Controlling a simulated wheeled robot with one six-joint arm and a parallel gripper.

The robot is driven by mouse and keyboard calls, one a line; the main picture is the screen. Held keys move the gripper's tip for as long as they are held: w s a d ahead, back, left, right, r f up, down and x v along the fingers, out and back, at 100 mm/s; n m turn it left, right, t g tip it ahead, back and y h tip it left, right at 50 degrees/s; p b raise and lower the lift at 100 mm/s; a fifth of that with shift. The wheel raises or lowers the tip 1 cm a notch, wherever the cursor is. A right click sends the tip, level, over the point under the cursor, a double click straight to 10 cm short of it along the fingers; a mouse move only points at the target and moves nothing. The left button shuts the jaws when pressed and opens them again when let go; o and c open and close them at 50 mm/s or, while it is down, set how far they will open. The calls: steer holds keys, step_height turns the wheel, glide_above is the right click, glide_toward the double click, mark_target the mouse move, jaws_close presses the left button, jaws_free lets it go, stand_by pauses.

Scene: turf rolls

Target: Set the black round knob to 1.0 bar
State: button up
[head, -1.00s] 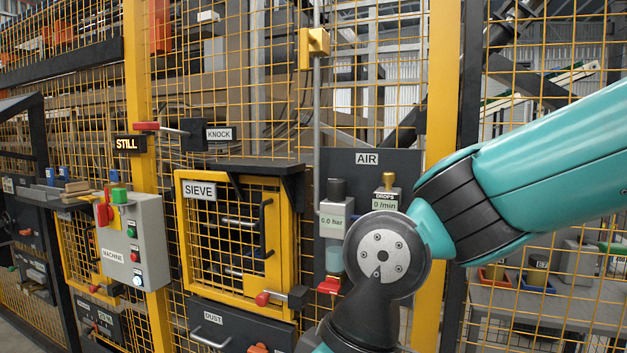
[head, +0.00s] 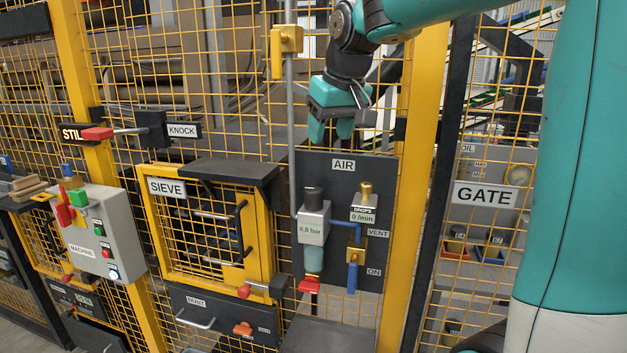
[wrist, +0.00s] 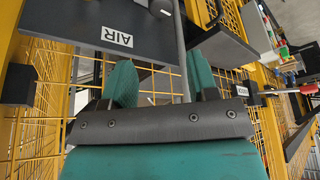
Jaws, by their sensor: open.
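The black round knob (head: 313,193) sits on top of the grey regulator body (head: 313,228) on the left of the dark AIR panel (head: 380,170). The regulator's display reads 0.0 bar, though the digits are small. My gripper (head: 331,135) is open and empty, pointing down above the panel's top edge, higher than the knob and apart from it. In the wrist view the two teal fingers (wrist: 155,85) stand apart with nothing between them, and the AIR label (wrist: 117,36) shows above them. The knob is not clearly visible in the wrist view.
A brass-topped DROPS unit (head: 363,208) reading 0 /min is right of the regulator. A blue-handled valve (head: 352,275) marked VENT and ON is below it. A grey vertical pipe (head: 291,120) with a yellow box (head: 286,45) runs left of my gripper. The SIEVE door (head: 165,188) is further left.

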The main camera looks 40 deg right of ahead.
mark_target(315, 189)
steer(key=p+x, duration=0.3)
steer(key=x, duration=1.3)
steer(key=shift+s+a, duration=0.1)
steer(key=shift+s, duration=0.05)
steer(key=c, duration=0.7)
